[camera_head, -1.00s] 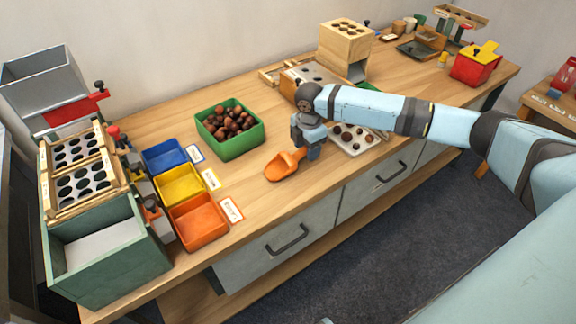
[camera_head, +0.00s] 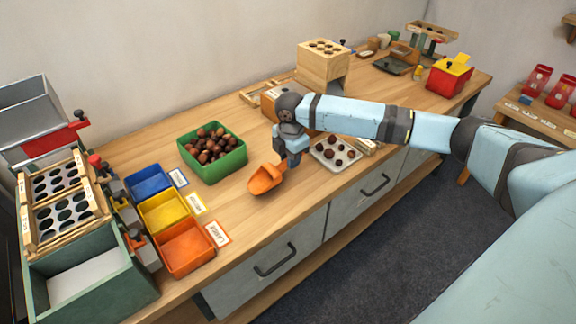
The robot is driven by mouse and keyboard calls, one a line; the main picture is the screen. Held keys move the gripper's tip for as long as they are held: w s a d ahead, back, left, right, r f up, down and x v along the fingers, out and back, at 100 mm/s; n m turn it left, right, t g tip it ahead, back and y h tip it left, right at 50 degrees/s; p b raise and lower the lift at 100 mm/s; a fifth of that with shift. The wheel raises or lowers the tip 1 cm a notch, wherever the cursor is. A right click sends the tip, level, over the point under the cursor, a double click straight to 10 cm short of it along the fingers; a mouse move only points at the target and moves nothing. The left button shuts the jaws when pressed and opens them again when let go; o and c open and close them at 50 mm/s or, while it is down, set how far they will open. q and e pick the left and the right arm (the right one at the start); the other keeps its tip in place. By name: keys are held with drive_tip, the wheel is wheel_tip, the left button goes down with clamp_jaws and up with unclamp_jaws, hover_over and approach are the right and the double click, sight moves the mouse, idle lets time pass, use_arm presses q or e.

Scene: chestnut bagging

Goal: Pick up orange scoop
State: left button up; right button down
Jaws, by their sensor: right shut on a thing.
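The orange scoop (camera_head: 264,180) is near the middle of the wooden workbench, tilted, its bowl toward the left. My right gripper (camera_head: 289,161) is shut on its handle end, and the fingers hide part of the handle. The scoop appears raised a little above the bench top, though the gap is hard to judge. My left gripper is not in view.
A green bin (camera_head: 214,166) of chestnuts stands left of the scoop. Blue (camera_head: 149,184), yellow (camera_head: 166,213) and orange (camera_head: 187,249) trays stand farther left. A white tray (camera_head: 322,162) with several chestnuts lies right of my gripper. Bench space in front of the scoop is clear.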

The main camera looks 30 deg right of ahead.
wheel_tip(320, 180, up, 17)
drive_tip(key=p, duration=0.2)
drive_tip(key=shift+p, duration=0.3)
drive_tip(key=shift+f, duration=0.15)
